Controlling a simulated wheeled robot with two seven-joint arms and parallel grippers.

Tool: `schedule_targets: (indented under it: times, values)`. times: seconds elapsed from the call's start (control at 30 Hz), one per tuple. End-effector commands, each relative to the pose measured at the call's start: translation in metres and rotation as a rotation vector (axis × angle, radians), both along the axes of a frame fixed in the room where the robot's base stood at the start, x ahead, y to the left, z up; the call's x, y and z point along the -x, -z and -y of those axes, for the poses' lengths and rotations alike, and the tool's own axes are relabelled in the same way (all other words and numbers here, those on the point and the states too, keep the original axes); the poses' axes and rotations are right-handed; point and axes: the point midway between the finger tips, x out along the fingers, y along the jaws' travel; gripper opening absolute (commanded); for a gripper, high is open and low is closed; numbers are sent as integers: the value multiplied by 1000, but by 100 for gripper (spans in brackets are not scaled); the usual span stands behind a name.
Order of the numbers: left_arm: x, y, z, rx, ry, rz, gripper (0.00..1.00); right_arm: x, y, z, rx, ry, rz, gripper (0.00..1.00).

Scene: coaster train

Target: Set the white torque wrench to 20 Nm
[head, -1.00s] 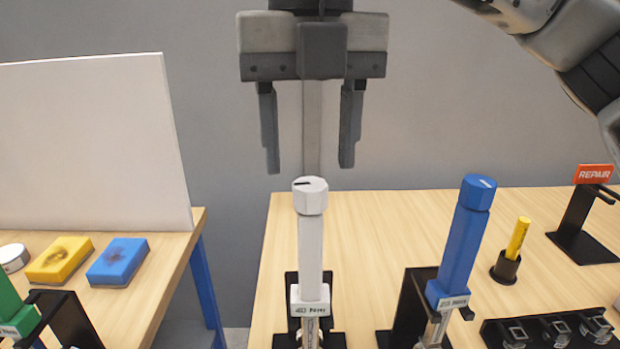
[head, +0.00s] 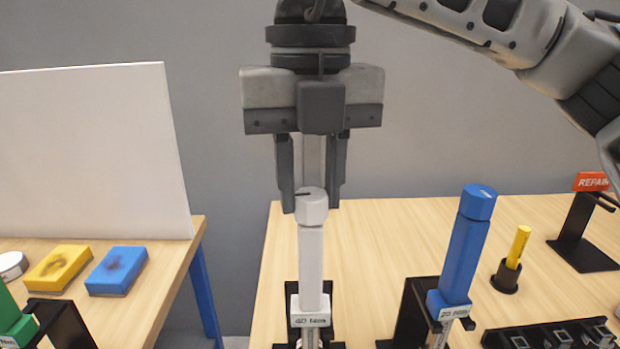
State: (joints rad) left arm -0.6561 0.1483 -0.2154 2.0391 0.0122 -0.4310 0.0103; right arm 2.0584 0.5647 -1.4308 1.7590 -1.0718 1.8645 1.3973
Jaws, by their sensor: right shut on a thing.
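The white torque wrench (head: 311,265) stands upright in a black holder (head: 290,340) in the head view. Its top knob (head: 312,208) carries a dark mark. A small label (head: 310,321) low on it seems to read 40 Nm, though it is blurred. My right gripper (head: 313,198) points down from above and is shut on the knob, one finger at each side. A blue torque wrench (head: 462,250) stands slightly tilted in its own holder to the right, with a label that seems to read 20 Nm. My left gripper is not in view.
A yellow marker (head: 518,247) stands in a black cup, with a red REPAIR sign (head: 591,182) behind it. A black rack (head: 550,335) is at front right. The left table holds a white panel (head: 90,150), yellow and blue blocks and a green tool.

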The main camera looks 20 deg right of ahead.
Motion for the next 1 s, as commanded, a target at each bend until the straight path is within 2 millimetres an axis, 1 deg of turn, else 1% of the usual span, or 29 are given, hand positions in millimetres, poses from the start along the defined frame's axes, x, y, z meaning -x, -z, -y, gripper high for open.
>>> schedule_targets:
  times: [0.17, 0.37, 0.67, 1.0]
  values:
    - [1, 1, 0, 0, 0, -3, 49, 0, 0, -1, -1, -54, -1, 6]
    - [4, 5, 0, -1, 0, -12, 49, 0, 0, -1, 0, -187, -1, 6]
    - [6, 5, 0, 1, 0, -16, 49, 0, 0, -1, 0, -464, -1, 6]
    - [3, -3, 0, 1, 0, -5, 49, 0, -2, -1, 0, -787, -1, 6]
